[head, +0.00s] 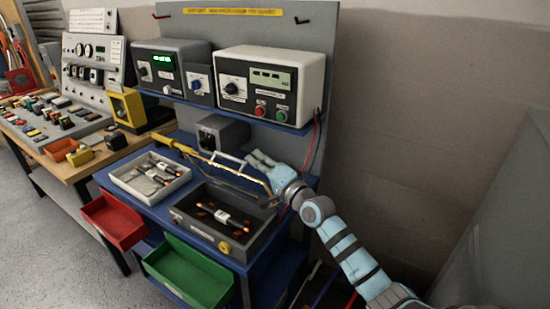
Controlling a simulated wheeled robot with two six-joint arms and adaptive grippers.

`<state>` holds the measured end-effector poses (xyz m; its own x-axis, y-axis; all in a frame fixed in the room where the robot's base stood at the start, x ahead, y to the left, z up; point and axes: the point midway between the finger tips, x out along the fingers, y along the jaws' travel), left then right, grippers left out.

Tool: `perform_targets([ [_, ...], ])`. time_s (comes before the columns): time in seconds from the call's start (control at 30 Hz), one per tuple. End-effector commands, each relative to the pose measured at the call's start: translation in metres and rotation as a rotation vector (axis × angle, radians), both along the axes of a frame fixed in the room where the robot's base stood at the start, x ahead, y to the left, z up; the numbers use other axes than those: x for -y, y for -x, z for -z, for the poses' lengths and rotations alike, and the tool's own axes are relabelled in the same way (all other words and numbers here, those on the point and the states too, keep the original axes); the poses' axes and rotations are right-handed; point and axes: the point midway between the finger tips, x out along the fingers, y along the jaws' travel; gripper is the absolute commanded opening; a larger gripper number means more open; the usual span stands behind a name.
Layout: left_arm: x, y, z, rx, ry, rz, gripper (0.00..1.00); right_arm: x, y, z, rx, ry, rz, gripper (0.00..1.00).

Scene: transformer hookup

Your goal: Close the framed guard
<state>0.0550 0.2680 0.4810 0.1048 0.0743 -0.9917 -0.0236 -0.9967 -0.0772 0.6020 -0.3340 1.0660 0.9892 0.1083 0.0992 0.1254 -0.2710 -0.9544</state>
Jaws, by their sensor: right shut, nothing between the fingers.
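The framed guard (235,170) has a yellow edge and grey bars. It stands raised and tilted above the open grey box (190,226), so the box is not covered. A dark part with copper-coloured pieces and a white-banded fuse-like cylinder (226,216) show inside the box. A yellow knob (224,247) is on the box front. My left gripper is not in view.
A white tray (117,178) with similar cylinders sits left of the box on the blue bench. Red (113,221) and green (188,272) bins jut out in front. Instruments (272,88) stand on the shelf behind. A cluttered wooden table (62,165) is at left.

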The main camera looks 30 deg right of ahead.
Motion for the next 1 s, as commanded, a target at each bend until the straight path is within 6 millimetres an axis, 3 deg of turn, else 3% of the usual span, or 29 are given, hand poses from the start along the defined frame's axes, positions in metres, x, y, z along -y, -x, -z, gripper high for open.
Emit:
perform_targets([
  [0.6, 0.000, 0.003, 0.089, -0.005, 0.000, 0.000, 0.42, -0.066, 0.030, 0.028, 0.226, 0.486, 0.000, 0.00],
  [1.0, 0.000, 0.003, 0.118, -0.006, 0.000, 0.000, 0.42, -0.082, 0.038, 0.034, 0.288, 0.626, 0.000, 0.00],
])
